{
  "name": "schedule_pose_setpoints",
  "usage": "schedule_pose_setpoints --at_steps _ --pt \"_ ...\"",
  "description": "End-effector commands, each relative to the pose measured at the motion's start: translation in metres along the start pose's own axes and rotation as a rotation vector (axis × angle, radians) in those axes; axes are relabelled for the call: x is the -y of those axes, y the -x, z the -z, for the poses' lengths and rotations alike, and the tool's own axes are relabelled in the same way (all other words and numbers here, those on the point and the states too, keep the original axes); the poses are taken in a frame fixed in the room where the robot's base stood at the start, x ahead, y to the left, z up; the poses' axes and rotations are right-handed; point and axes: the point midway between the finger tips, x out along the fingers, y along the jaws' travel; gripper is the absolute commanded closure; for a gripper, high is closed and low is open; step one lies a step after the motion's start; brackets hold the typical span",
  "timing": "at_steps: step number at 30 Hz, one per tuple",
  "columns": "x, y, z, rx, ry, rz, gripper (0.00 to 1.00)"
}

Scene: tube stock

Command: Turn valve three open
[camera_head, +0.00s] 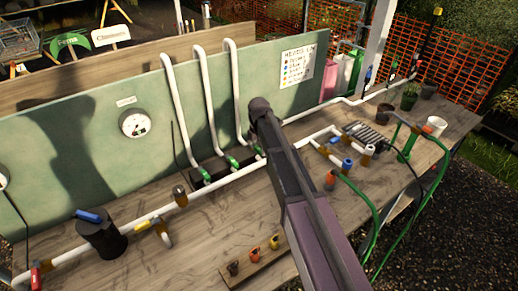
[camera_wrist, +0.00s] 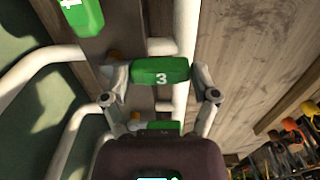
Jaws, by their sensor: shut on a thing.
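The green handle of valve three (camera_wrist: 160,78), marked with a white 3, sits between the two fingers of my gripper (camera_wrist: 163,72) in the wrist view. The fingers are shut on its two ends. The handle lies level in that picture, and its right end overlaps a white pipe (camera_wrist: 184,30) running up the picture. In the head view my arm hides the gripper's fingers. Green valve handles (camera_head: 232,161) show there in a row at the feet of the white riser pipes (camera_head: 173,110), left of my arm. I cannot tell which one is valve three there.
Another green handle (camera_wrist: 82,14) is close by at upper left, and one more green part (camera_wrist: 163,126) is partly hidden behind my gripper. A black cylinder with a blue handle (camera_head: 101,237) stands at left. Green hoses (camera_head: 376,230) and pots (camera_head: 386,113) are at right.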

Motion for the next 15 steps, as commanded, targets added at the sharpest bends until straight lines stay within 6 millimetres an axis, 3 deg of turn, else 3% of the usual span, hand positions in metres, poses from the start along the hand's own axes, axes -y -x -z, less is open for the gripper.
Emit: schedule_pose_setpoints --at_steps 12,13,15 --pt "-0.0039 0.0005 0.0001 0.002 0.017 -0.007 0.84" --pt "-0.0039 0.0005 0.0002 0.002 0.017 -0.007 0.17" --pt "-0.0039 0.0005 0.0005 0.002 0.017 -0.007 0.00"
